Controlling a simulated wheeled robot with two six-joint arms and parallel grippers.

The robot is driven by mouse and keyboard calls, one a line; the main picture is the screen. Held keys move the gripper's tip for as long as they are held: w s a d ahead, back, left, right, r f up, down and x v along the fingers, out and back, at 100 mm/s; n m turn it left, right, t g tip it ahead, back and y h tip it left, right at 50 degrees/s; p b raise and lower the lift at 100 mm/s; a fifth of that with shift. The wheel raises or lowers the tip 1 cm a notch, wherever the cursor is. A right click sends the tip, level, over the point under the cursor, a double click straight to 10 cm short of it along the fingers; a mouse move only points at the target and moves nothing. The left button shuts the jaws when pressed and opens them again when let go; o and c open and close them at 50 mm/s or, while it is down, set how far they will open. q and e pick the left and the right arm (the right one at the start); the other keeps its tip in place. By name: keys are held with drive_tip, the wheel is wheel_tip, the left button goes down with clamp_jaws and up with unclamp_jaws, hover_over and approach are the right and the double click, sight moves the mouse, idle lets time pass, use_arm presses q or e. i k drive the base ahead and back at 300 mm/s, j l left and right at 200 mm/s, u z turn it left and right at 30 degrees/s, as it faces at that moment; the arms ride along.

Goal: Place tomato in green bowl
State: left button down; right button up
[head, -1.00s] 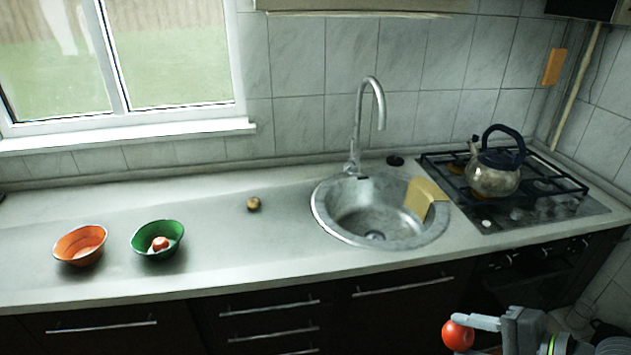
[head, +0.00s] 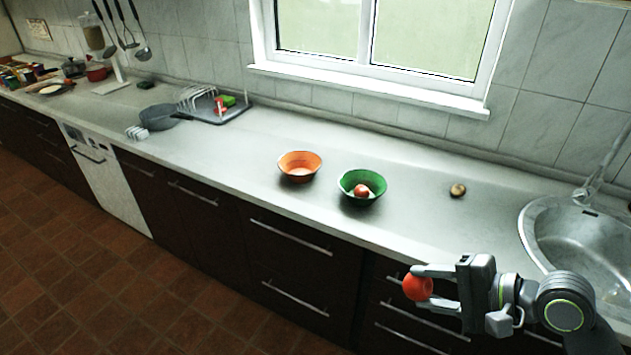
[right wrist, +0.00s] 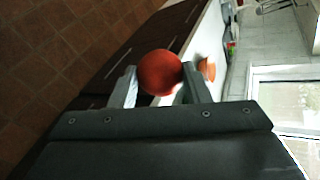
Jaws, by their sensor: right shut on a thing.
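My right gripper (head: 432,286) is shut on a red tomato (head: 417,287), held in front of the counter's edge, over the dark drawers. In the right wrist view the tomato (right wrist: 160,72) sits between the two fingertips. The green bowl (head: 347,188) stands on the counter, up and to the left of the gripper and apart from it. A second small red tomato (head: 361,191) lies inside the green bowl. My left gripper is not in view.
An orange bowl (head: 300,158) stands left of the green bowl. A small brown round item (head: 458,190) lies to its right, before the sink (head: 540,222). A dish rack (head: 207,108) and grey pan (head: 158,116) stand further left. The counter around the bowls is clear.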

sight(351, 196)
drive_tip(key=i+l+u, duration=0.7)
drive_tip(key=l, duration=0.15)
drive_tip(key=i+l, duration=0.15)
drive_tip(key=l, duration=0.15)
drive_tip(key=i+l, duration=0.1)
drive_tip(key=l, duration=0.2)
